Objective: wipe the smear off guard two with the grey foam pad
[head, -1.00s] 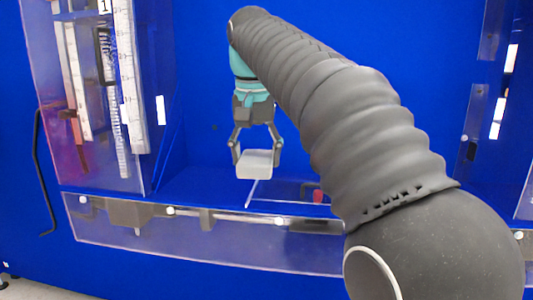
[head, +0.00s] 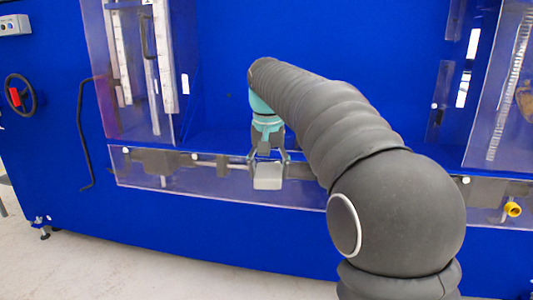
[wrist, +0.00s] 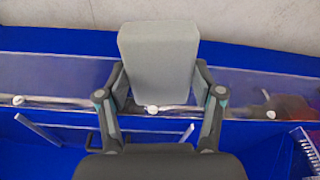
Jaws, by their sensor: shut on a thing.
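The grey foam pad (head: 267,177) is between the fingers of my gripper (head: 268,159), which is shut on it. In the wrist view the pad (wrist: 158,58) sticks out past the fingertips, with its broad face showing. In the head view the pad overlaps the low clear panel (head: 215,186); I cannot tell whether they touch. A clear guard (head: 500,75) stands at the right edge with a brown smear-like patch (head: 525,100) on or behind it, cut off by the frame. Another clear guard (head: 108,85) stands at the left. No guard number is readable now.
A blue machine body (head: 330,30) fills the background. A bar with brackets runs behind the low panel. A yellow knob (head: 512,209) is at the lower right, a black handle (head: 84,135) at the left. The pale floor (head: 160,265) in front is clear.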

